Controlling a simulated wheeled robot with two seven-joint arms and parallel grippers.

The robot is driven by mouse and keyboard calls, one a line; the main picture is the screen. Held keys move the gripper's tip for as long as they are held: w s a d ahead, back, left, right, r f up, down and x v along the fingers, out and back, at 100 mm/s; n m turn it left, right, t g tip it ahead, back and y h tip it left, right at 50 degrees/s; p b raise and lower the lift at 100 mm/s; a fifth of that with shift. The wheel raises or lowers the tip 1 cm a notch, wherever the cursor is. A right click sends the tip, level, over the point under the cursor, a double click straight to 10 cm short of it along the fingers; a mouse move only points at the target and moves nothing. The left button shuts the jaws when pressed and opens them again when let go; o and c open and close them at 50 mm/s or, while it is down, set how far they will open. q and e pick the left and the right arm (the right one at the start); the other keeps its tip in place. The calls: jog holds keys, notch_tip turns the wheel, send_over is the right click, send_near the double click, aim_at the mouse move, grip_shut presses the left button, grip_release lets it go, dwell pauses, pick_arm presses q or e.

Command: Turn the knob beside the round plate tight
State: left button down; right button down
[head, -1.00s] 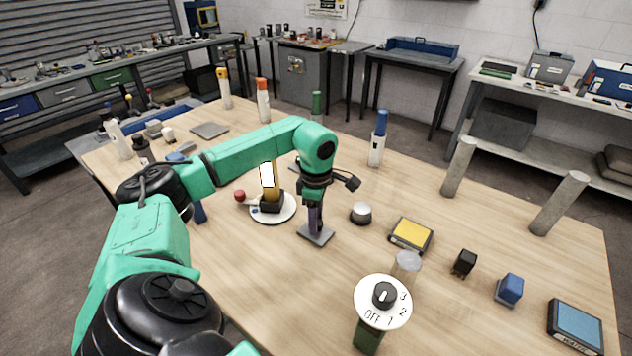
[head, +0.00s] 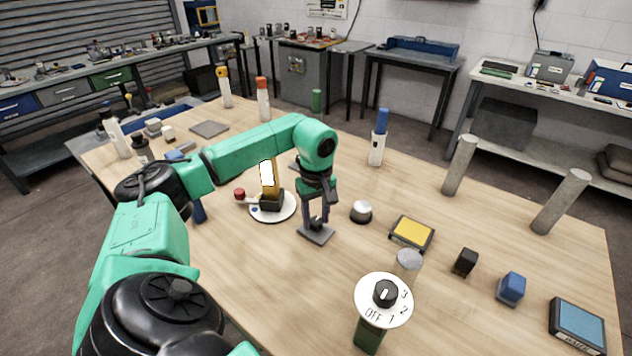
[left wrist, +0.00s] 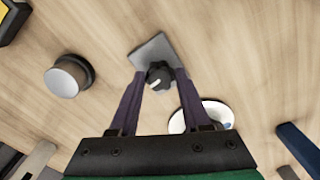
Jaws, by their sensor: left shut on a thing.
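The black knob (head: 317,222) stands on a small grey square base (head: 318,237) on the table, just right of the white round plate (head: 288,210). My left gripper (head: 316,219) points down over it, shut on the knob with one finger on each side. In the left wrist view the knob (left wrist: 158,75) shows a white pointer line between the dark fingertips, above the grey base (left wrist: 150,50). The round plate carries a yellow-and-black fixture (head: 268,182) and a red ball-ended lever (head: 240,195). My right gripper is not in view.
A silver-topped round button (head: 361,211) stands right of the knob, with a yellow-topped box (head: 411,234) beyond. A white OFF-1-2-3 dial (head: 384,312) stands in front. Two grey posts (head: 460,165) (head: 561,200) rise at the right. Bare table lies between the knob and dial.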

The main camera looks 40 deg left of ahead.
aim_at(316, 220)
pick_arm(q)
jog(key=shift+w+r+m, duration=0.1)
jog(key=shift+r+m, duration=0.1)
jog(key=shift+m, duration=0.3)
jog(key=shift+c, duration=2.4)
grip_release()
jog(key=shift+o, duration=0.5)
jog(key=shift+f, duration=0.1)
notch_tip(316, 220, up, 15)
jog(key=p, duration=0.2)
jog(key=shift+f, duration=0.15)
